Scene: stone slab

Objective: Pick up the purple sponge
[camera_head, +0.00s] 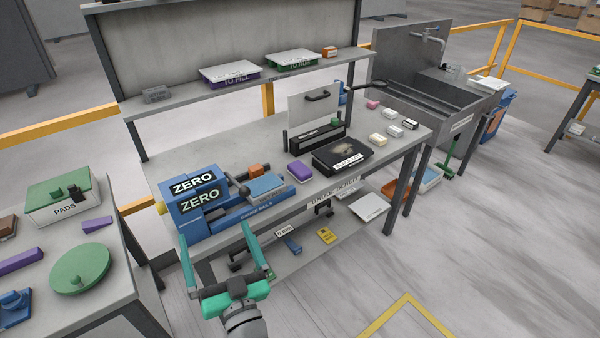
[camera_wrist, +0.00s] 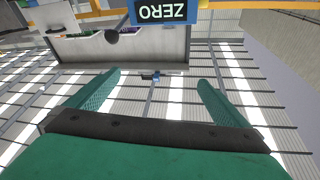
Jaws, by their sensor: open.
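The purple sponge (camera_head: 299,171) is a small block lying on the grey slab bench (camera_head: 268,158), between the blue ZERO machine and the black-topped block. Nothing lies on it in the head view. My gripper (camera_head: 214,232) has teal fingers spread wide with nothing between them. It is in front of the bench's front edge, to the left of and nearer than the sponge. The wrist view shows the open fingers (camera_wrist: 158,78) against the roof; I cannot make out the sponge there.
The blue ZERO machine (camera_head: 196,203) stands on the bench behind my gripper. A black-topped block (camera_head: 342,155) is right of the sponge, with several small sponge-like blocks beyond. A shelf (camera_head: 190,89) overhangs the back. A left table (camera_head: 105,292) holds other purple pieces.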

